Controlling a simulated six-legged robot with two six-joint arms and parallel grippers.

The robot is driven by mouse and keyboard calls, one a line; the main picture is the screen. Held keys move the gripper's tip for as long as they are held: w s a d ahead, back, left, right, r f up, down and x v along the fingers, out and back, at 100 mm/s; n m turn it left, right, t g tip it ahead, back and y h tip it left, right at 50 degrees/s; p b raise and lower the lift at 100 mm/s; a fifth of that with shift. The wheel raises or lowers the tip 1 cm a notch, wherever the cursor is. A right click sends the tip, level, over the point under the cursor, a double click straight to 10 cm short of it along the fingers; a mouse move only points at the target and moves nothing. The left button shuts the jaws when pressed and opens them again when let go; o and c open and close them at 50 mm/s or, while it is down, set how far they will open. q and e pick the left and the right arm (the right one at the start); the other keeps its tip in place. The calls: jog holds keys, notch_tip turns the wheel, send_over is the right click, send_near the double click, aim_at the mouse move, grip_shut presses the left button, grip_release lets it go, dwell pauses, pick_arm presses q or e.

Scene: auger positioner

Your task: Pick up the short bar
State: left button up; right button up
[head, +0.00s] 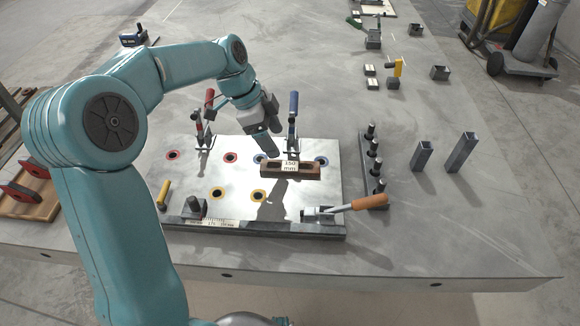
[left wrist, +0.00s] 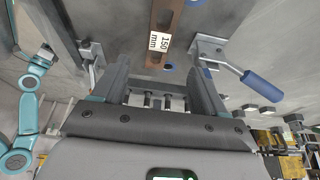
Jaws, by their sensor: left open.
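The short bar, a brown bar (head: 312,172) with a white "150 mm" label, lies on the pale metal plate (head: 325,205). In the left wrist view the bar (left wrist: 165,20) lies beyond the fingers and runs out of the top edge. My left gripper (head: 270,152) is above the plate, just behind and left of the bar. Its two fingers (left wrist: 160,80) are apart with nothing between them. In the left wrist view a teal arm, seemingly my right one, shows at the left edge. Its gripper (left wrist: 45,52) is too small to read.
A blue-handled clamp (head: 293,108) and a red-handled clamp (head: 209,105) stand at the plate's back. An orange-handled clamp (head: 368,202) is at front right. A rack of dark posts (head: 371,160) and two upright square tubes (head: 421,156) stand right.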

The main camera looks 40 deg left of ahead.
aim_at(289, 166)
pick_arm(q)
jog(key=x, duration=0.9)
jog(key=shift+s+a+f, duration=0.1)
jog(key=shift+s, duration=0.1)
grip_shut()
